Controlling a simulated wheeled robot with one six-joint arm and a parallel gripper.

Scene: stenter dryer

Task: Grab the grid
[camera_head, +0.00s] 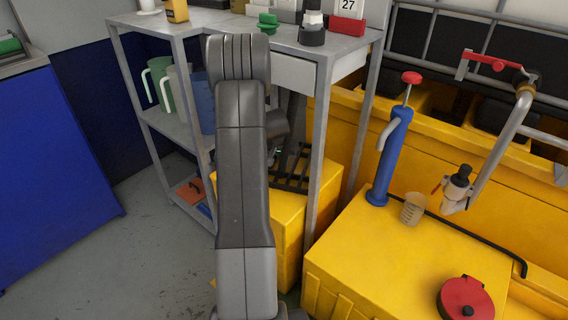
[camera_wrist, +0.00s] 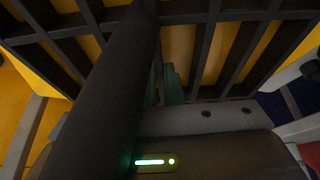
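The grid (camera_head: 291,186) is a dark rack of parallel bars. In the head view it lies at the yellow box under the bench, partly hidden behind my arm. In the wrist view the grid (camera_wrist: 240,16) fills the top, close to the camera. My gripper (camera_head: 279,153) is mostly hidden behind my arm in the head view, right beside the grid. In the wrist view greenish finger parts of my gripper (camera_wrist: 164,84) reach up to the grid's bars. A thick dark shape covers part of them, so I cannot tell whether they are closed on a bar.
A grey metal bench (camera_head: 335,48) stands over the grid, its legs close to my arm. A yellow box (camera_head: 290,215) is beneath. A blue hand pump (camera_head: 392,155), a beaker (camera_head: 413,209) and a red lid (camera_head: 466,298) are on yellow machinery at right. Floor at left is clear.

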